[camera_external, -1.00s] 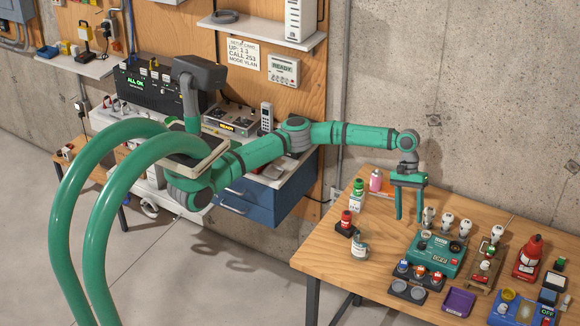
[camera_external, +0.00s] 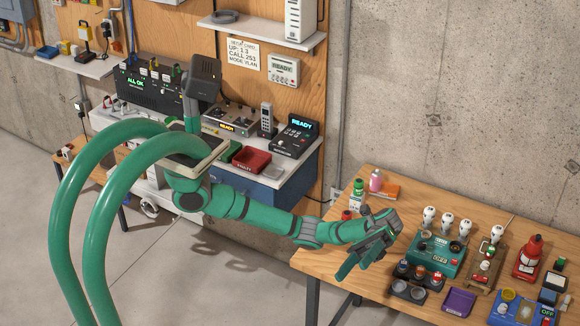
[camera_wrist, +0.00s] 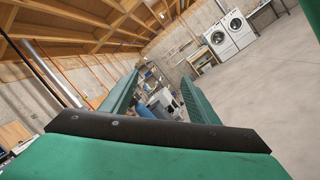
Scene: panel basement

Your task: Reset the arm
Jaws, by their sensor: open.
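My arm is green with grey joints and reaches right from my base to the left front part of the wooden table (camera_external: 322,243). My gripper (camera_external: 345,272) is at its end, turned sideways, with its fingers pointing to the lower left over the table's edge. In the wrist view my gripper (camera_wrist: 150,95) shows two green fingers spread apart with nothing between them. The wrist view looks out across the room, away from the tabletop. The arm hides part of a red-capped item (camera_external: 346,214) on the table.
Close to the gripper are a teal device (camera_external: 436,254), a dark tray of small knobs (camera_external: 408,290) and a purple tray (camera_external: 459,302). A green-capped bottle (camera_external: 357,193) and a pink bottle (camera_external: 376,181) stand behind the arm. The floor (camera_external: 235,290) left of the table is clear.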

